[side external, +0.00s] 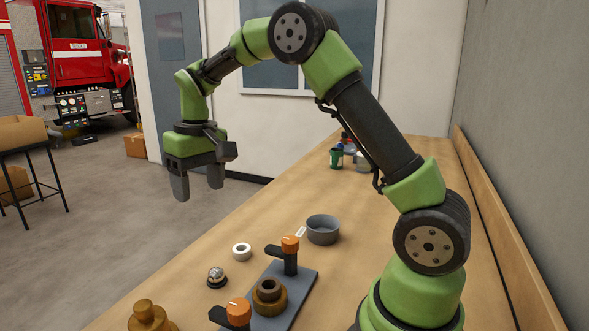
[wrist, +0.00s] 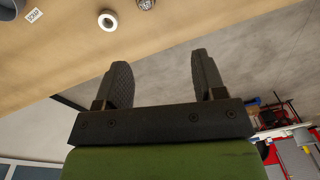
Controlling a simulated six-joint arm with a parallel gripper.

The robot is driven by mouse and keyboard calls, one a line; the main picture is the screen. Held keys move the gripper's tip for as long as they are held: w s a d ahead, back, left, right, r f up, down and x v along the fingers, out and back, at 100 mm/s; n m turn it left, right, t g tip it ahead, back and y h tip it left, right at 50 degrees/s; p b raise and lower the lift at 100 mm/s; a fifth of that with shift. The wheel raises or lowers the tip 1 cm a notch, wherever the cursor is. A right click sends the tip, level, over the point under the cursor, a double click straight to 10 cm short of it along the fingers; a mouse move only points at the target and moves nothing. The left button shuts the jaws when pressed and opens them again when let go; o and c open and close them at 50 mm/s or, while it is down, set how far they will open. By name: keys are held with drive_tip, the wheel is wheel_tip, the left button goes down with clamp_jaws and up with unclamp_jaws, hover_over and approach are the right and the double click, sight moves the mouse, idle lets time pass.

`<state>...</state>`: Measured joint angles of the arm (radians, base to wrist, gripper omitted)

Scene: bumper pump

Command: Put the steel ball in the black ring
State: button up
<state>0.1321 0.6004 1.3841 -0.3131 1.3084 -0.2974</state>
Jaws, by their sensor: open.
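The shiny steel ball (side external: 216,272) is on the wooden table, left of the grey plate. A dark ring (side external: 217,284) shows around its lower part, and the ball appears to sit in it. In the wrist view the ball (wrist: 147,3) is cut by the top edge, so its seat is unclear there. My gripper (side external: 198,187) is open and empty, high above and beyond the ball, out past the table's left edge. In the wrist view its two fingers (wrist: 160,72) are spread with nothing between them.
A white ring (side external: 241,251) lies just behind the ball. A grey plate (side external: 293,297) carries a brass fitting (side external: 268,296) and orange-knobbed clamps (side external: 290,244). A grey bowl (side external: 323,230) stands behind, beside a small label (side external: 301,232). A brass stepped part (side external: 148,317) is in front.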

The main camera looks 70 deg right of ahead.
drive_tip(key=s+a+r+t, duration=0.3)
drive_tip(key=s+a+r, duration=0.1)
drive_tip(key=s+r, duration=0.65)
drive_tip(key=s+a+f+t, duration=0.1)
drive_tip(key=s, duration=0.5)
drive_tip(key=s+a+m+t+y, duration=0.1)
drive_tip(key=s+t, duration=0.1)
drive_tip(key=s, duration=0.4)
drive_tip(key=shift+a+f+t+y, duration=0.3)
drive_tip(key=shift+a+f, duration=0.1)
